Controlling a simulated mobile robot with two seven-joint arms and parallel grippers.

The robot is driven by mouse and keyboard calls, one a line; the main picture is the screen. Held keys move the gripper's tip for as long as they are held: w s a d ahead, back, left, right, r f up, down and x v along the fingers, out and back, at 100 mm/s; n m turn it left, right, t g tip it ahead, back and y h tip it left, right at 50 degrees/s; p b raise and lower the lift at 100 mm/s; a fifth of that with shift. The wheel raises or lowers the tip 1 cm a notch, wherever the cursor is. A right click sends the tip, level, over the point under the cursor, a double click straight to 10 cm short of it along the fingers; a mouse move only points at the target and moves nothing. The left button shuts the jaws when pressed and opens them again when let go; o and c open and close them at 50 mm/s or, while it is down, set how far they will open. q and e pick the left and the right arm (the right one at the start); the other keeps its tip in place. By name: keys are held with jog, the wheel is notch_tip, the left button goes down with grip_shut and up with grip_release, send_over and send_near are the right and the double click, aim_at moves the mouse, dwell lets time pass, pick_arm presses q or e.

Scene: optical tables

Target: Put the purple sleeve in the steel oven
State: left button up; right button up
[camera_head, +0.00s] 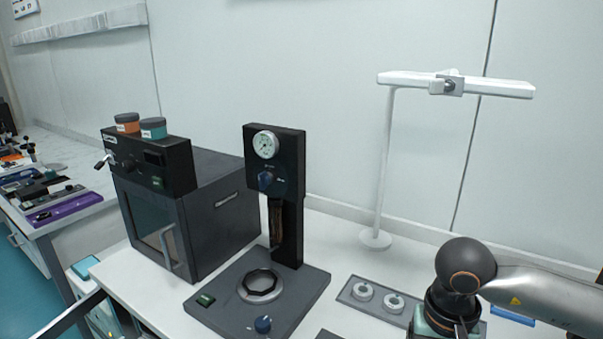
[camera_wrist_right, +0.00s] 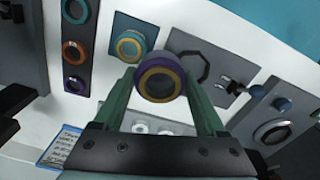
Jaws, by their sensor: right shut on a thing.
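A purple sleeve (camera_wrist_right: 158,84) with a gold inner ring is held between the green fingers of my right gripper (camera_wrist_right: 160,78) in the right wrist view. The right arm comes in at the lower right of the head view, where the fingers and sleeve cannot be made out. The only oven-like box (camera_head: 205,225) is dark grey and stands left of centre in the head view. Its front door (camera_head: 152,228) has a window and a handle and looks closed; its inside is hard to see. The right gripper is well to the right of this oven. My left gripper is not seen.
A press with a dial (camera_head: 265,145) stands between oven and right arm. A white lamp stand (camera_head: 384,170) rises behind. Two jars (camera_head: 153,128) sit on the oven. The wrist view shows an orange ring (camera_wrist_right: 75,41) and a teal ring (camera_wrist_right: 118,45) on holders.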

jog(key=shift+s+d+r+n+p, duration=0.15)
jog(key=shift+s+n+p, duration=0.15)
jog(key=shift+s+n, duration=0.8)
jog(key=shift+n, duration=0.5)
